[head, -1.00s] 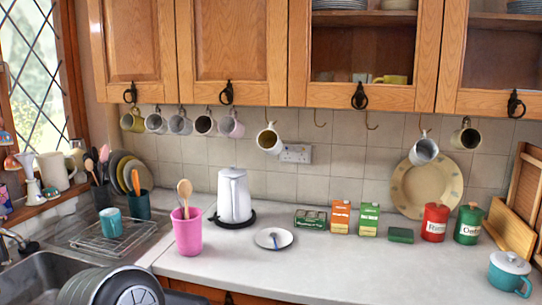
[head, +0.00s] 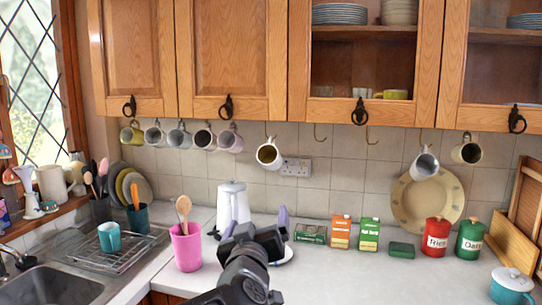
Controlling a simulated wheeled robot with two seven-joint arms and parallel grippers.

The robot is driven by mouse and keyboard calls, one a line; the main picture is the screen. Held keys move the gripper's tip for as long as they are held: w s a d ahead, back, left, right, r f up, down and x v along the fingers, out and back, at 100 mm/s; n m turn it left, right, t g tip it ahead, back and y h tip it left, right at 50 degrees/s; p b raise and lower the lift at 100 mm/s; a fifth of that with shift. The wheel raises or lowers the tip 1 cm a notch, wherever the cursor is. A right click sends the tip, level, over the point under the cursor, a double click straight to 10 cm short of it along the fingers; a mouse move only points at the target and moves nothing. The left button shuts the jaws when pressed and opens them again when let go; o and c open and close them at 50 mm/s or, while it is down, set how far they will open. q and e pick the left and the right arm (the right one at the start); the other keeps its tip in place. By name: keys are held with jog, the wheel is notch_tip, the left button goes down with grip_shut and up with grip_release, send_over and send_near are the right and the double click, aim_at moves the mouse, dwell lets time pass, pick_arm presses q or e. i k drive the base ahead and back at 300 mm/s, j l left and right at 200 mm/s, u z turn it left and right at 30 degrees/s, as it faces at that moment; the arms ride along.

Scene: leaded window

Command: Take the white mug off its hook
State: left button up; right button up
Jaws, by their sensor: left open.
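Several mugs hang from hooks under the wall cupboards. A white mug (head: 269,154) hangs alone near the middle, tilted, its dark opening facing out. Another whitish mug (head: 424,164) hangs further right in front of a large plate. I cannot tell from looks alone which of these the task names. My left gripper (head: 252,222) is open and empty, its fingers pointing up and away from me. It shows over the worktop, below the middle mug and apart from it, partly covering the white kettle (head: 233,203) and a small plate. My right gripper is not in view.
A cream mug (head: 466,150) hangs at the right, and a row of mugs (head: 204,138) at the left. A pink utensil pot (head: 186,247) stands left of my gripper. Green and orange boxes (head: 341,232) and a red canister (head: 436,237) stand right. Two empty hooks (head: 320,135) hang right of the middle mug.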

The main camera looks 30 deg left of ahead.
aim_at(268, 155)
jog(key=i+j, duration=1.1)
jog(key=i, duration=0.15)
